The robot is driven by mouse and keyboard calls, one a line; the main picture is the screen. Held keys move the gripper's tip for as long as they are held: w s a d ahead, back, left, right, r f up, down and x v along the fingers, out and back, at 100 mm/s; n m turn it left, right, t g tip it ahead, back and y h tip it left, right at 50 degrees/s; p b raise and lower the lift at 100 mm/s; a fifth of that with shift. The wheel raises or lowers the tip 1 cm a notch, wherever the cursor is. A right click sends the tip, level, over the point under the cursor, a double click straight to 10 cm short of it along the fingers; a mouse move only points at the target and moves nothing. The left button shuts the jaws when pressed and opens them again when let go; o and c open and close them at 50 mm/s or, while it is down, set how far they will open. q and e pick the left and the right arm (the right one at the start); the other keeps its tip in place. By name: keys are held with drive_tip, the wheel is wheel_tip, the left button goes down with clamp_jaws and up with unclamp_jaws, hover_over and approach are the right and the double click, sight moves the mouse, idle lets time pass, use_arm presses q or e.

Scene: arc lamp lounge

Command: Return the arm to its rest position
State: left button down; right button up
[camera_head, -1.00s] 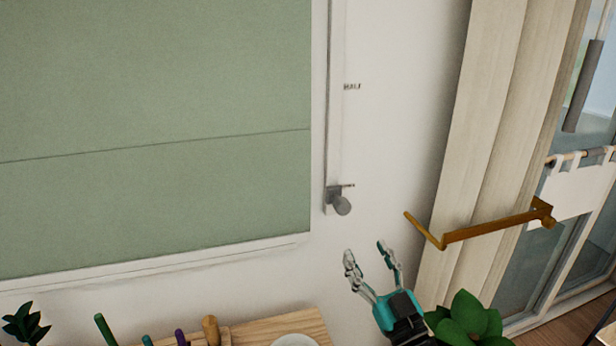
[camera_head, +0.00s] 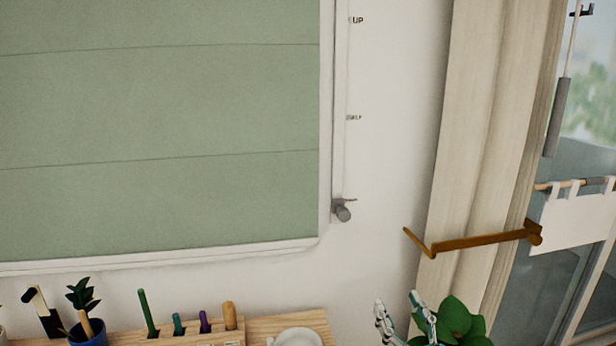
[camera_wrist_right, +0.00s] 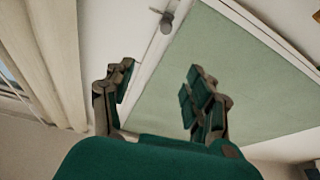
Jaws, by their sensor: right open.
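My right gripper (camera_head: 405,318) is at the lower edge of the head view, in front of the wall and beside a green plant. It is open and empty. The right wrist view shows its two fingers (camera_wrist_right: 157,98) spread apart with nothing between them. The gripper is below and right of a grey knob (camera_head: 343,212) on the blind's side rail and does not touch it. The knob also shows at the top of the right wrist view (camera_wrist_right: 166,22). My left gripper is in neither view.
A green blind (camera_head: 160,140) covers the window. A brass curtain holdback (camera_head: 480,241) sticks out at right by the beige curtain (camera_head: 480,130). Below are a leafy plant (camera_head: 455,318), a white cup (camera_head: 298,337), a wooden holder with colored sticks (camera_head: 190,339) and a blue pot (camera_head: 88,333).

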drive_tip(key=s+d+f+m+g+h, duration=0.15)
drive_tip(key=s+f+g, duration=0.25)
drive_tip(key=f, duration=0.4)
drive_tip(key=s+f+m+g+h, duration=0.15)
drive_tip(key=s+f+g, duration=0.25)
drive_tip(key=f, duration=0.5)
drive_tip(key=s+d+f+g+h, duration=0.1)
drive_tip(key=s+f+g, duration=0.35)
drive_tip(key=s, duration=0.55)
drive_tip(key=s+d+f+g+h, duration=0.1)
drive_tip(key=s+f+g, duration=0.35)
drive_tip(key=s, duration=0.55)
wheel_tip(320, 180, down, 28)
drive_tip(key=s+r+g, duration=0.1)
drive_tip(key=s+g, duration=0.1)
drive_tip(key=s+d+f, duration=0.3)
drive_tip(key=s+f, duration=1.1)
drive_tip(key=s, duration=0.1)
drive_tip(key=shift+s+f+n+g+h, duration=0.3)
drive_tip(key=shift+s+f+g, duration=0.05)
drive_tip(key=shift+f+g, duration=0.05)
